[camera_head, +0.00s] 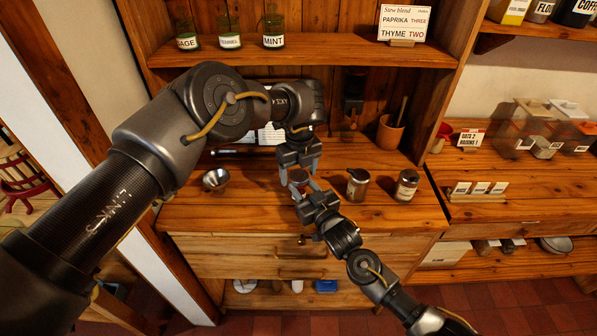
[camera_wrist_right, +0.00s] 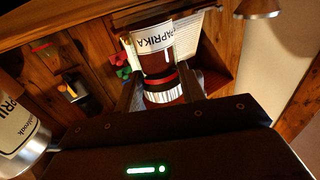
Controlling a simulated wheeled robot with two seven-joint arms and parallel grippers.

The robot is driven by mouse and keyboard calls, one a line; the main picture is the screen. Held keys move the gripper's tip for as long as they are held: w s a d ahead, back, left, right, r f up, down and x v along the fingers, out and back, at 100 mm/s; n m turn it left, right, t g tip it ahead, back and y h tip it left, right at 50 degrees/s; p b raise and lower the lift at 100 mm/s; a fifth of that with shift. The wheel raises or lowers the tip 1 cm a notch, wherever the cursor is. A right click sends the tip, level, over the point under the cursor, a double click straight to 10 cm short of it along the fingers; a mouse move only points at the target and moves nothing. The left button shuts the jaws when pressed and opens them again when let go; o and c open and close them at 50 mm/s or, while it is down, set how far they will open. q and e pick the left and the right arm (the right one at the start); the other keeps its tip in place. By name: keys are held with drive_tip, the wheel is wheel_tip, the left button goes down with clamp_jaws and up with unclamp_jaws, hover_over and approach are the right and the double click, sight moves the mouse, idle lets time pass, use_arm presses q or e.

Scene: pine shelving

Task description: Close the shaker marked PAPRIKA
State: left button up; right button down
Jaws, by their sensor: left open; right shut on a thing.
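The shaker marked PAPRIKA (camera_wrist_right: 150,45) is between my right gripper's fingers in the right wrist view, its label upside down in the picture. It has dark red contents, a red band and a silver ridged part (camera_wrist_right: 163,96) close to the palm. I cannot tell if that part is fully seated. My right gripper (camera_head: 302,190) is shut on the shaker, low over the counter in the head view. My left gripper (camera_head: 298,173) points down, open, just above it. The shaker's reddish top (camera_head: 299,176) shows small between the grippers; the fingers hide most of it.
Two other shakers (camera_head: 357,185) (camera_head: 407,185) stand to the right on the counter (camera_head: 250,215). The nearer one in the wrist view (camera_wrist_right: 18,125) has a partly readable label, "APRI". A metal cup (camera_head: 215,180) stands left. A recipe card (camera_head: 404,22) is on the shelf.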

use_arm(q)
drive_tip(key=shift+r, duration=0.1)
drive_tip(key=shift+s+r, duration=0.1)
drive_tip(key=shift+r, duration=2.1)
drive_tip(key=shift+o, duration=0.3)
drive_tip(key=o, duration=0.5)
wheel_tip(320, 180, up, 12)
drive_tip(key=shift+s+d+f, duration=0.1)
